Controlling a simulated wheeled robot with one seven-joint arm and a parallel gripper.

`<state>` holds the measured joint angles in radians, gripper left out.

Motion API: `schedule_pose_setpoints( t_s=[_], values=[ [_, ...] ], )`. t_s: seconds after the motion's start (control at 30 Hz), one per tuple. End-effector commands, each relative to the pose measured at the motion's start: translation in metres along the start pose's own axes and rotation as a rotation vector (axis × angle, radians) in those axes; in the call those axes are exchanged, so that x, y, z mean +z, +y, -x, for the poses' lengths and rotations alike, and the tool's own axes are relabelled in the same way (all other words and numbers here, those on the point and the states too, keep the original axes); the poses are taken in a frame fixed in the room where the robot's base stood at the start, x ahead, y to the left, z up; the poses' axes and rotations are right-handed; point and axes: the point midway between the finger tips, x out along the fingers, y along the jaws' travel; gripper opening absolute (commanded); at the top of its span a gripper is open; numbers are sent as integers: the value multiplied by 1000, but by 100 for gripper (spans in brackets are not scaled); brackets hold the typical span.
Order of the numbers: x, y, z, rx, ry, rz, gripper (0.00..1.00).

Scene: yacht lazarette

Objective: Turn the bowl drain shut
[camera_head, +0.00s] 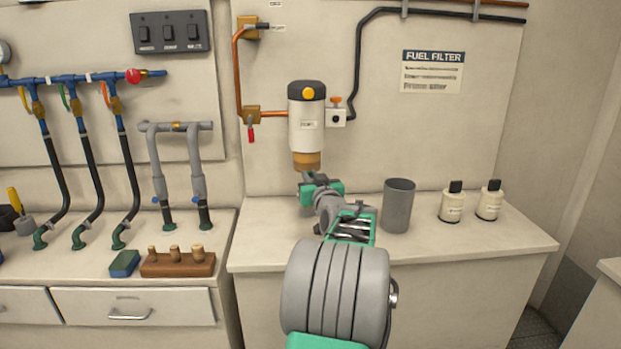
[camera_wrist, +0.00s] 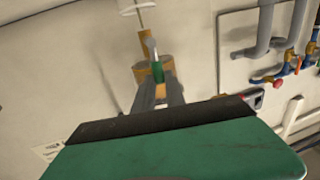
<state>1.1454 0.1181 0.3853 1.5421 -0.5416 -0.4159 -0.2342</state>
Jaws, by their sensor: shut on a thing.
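The fuel filter (camera_head: 306,122) hangs on the back wall, a white canister with a dark top and a yellow button. Its amber bowl (camera_head: 307,160) is at the bottom end. My gripper (camera_head: 308,180) is right under the bowl and is shut on the bowl drain, which the fingers mostly hide in the head view. In the wrist view, my gripper (camera_wrist: 158,92) reaches up to the amber part, and its grey fingers are close together. How far the drain is turned cannot be told.
A grey cup (camera_head: 398,205) stands on the counter (camera_head: 470,250) right of my gripper, with two small white bottles (camera_head: 452,207) farther right. A red-handled valve (camera_head: 251,134) and an orange-topped valve (camera_head: 337,114) flank the filter. Pipes and hoses (camera_head: 130,165) fill the left wall.

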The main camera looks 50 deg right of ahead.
Motion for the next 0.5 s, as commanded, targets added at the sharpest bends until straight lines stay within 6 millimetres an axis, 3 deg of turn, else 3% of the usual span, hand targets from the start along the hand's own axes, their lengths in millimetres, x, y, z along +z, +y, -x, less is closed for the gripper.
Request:
schedule_pose_setpoints(
  t_s=[0.27, 0.5],
  values=[
    [4, 4, 1, 0, 14, -75, 0],
    [8, 13, 2, 0, 47, -240, 0]
  ],
)
